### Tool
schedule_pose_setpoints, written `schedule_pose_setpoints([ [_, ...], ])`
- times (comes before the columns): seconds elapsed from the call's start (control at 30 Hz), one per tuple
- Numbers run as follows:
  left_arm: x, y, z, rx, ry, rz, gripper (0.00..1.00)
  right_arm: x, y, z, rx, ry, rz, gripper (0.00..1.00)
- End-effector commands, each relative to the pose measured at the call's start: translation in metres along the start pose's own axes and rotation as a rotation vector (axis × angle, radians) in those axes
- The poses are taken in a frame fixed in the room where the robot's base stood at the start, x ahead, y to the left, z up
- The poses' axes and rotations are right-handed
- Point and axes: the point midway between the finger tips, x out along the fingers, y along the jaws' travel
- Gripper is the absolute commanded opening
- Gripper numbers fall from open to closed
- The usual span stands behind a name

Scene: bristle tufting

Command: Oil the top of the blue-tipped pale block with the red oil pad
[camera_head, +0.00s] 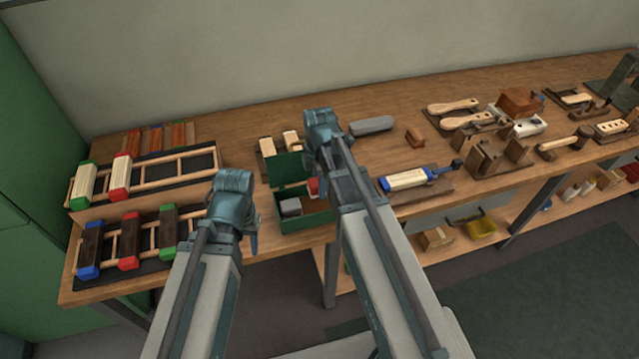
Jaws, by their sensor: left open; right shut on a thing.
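The blue-tipped pale block (407,180) lies on its side in a dark holder on the bench, right of my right arm, with blue at both ends. A small red pad with a pale part (313,187) shows at the green open box (307,222), beside my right arm. My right gripper (320,172) is over this box and shut on the red pad; its fingertips are mostly hidden by my own arm. My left gripper (254,243) is open and empty, in front of the bench's front edge, left of the box.
Racks with coloured-tipped pale blocks (120,178) and dark blocks (128,241) stand at the left. A grey block (371,125) lies behind. Brushes (453,107) and wooden fixtures (489,155) fill the right.

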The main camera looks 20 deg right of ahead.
Motion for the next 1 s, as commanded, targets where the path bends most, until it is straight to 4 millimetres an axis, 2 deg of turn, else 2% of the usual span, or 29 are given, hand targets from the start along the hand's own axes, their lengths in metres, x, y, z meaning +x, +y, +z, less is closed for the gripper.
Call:
schedule_pose_setpoints([
  [0.47, 0.013, 0.001, -0.001, 0.000, 0.000, 0.000, 0.46, 0.013, 0.000, 0.000, 0.000, 0.000, 0.000, 0.12],
  [1.0, 0.061, 0.006, -0.004, 0.000, 0.000, 0.000, 0.46, 0.062, 0.000, 0.000, 0.000, 0.000, 0.000, 0.12],
])
